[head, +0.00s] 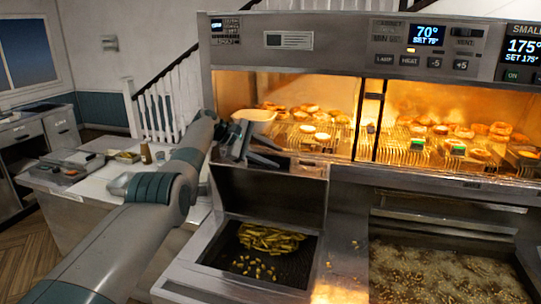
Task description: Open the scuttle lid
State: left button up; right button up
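The scuttle is the steel bay at the lower middle, with a dark floor holding a heap of yellow chips (268,240) and several loose pieces. A dark panel with a steel rim, which looks like the scuttle lid (270,198), stands raised behind the chips, so the bay shows open. My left gripper (268,153) is just above the panel's top edge at its left part. Its two dark fingers are spread apart with nothing seen between them. I cannot tell whether a finger touches the panel. My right gripper is not in view.
A lit warming cabinet (290,38) with food on racks stands behind. A fryer vat (440,272) of bubbling oil is at the lower right. A pale bowl (254,115) is behind my gripper. A side counter (75,190) with small containers is at left.

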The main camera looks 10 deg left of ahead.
pick_arm(q)
jog(key=shift+a+f, duration=0.1)
jog(key=shift+f, duration=0.5)
jog(key=shift+a+r+b, duration=0.3)
jog(key=shift+a+b, duration=0.15)
jog(key=shift+b, duration=0.4)
jog(key=v, duration=0.1)
jog(key=b+v, duration=0.1)
jog(key=v, duration=0.1)
jog(key=b+v, duration=0.1)
jog(key=shift+w+a, duration=0.15)
jog(key=shift+a, duration=0.45)
jog(key=d+r+b+v, duration=0.1)
jog(key=b+v, duration=0.3)
jog(key=v, duration=0.8)
jog(key=shift+s+r+b, duration=0.15)
jog(key=shift+s+b, duration=0.15)
jog(key=shift+s, duration=0.1)
